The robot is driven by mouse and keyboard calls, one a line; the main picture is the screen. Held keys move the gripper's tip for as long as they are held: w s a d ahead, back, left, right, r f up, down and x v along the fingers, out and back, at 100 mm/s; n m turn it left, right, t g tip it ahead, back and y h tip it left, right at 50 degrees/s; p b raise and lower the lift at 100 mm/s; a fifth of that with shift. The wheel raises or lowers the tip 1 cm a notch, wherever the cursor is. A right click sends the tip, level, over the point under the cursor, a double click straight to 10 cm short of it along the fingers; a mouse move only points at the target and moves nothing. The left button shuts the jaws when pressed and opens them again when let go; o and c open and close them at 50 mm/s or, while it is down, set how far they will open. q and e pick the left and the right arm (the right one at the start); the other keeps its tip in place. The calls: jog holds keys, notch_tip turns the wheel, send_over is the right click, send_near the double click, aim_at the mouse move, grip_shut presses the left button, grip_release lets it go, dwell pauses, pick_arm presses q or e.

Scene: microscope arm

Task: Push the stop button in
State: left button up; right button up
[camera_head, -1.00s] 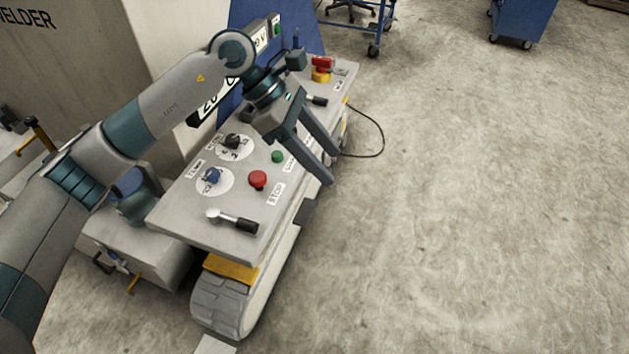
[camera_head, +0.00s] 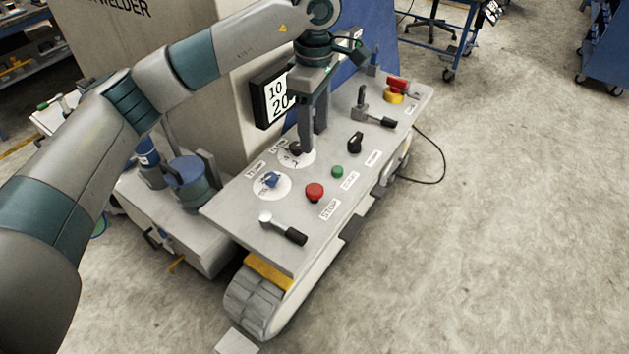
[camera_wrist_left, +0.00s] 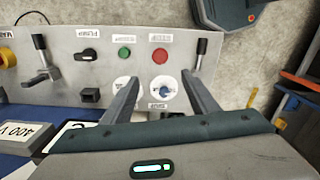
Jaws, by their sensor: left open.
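The red stop button (camera_head: 314,192) stands on the grey control panel (camera_head: 290,215), beside a label reading STOP. It also shows in the left wrist view (camera_wrist_left: 160,56), just beyond the fingertips and between their lines. My left gripper (camera_head: 313,140) is open and empty, fingers pointing down above the panel's dials, behind the stop button and apart from it. In the left wrist view my left gripper (camera_wrist_left: 160,80) has its fingers spread on either side of the blue knob (camera_wrist_left: 164,90). My right gripper is out of view.
A green button (camera_head: 337,172) and a black knob (camera_head: 355,142) lie right of the stop button. A lever (camera_head: 283,228) is in front. A black display (camera_head: 272,97) stands behind the panel. A yellow-and-red switch (camera_head: 395,92) is at the far end.

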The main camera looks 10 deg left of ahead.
aim_at(314, 188)
pick_arm(q)
notch_tip(314, 188, down, 15)
jog(key=p, duration=0.6)
jog(key=shift+f, duration=0.15)
jog(key=shift+f+p, duration=0.3)
jog(key=shift+f, duration=0.45)
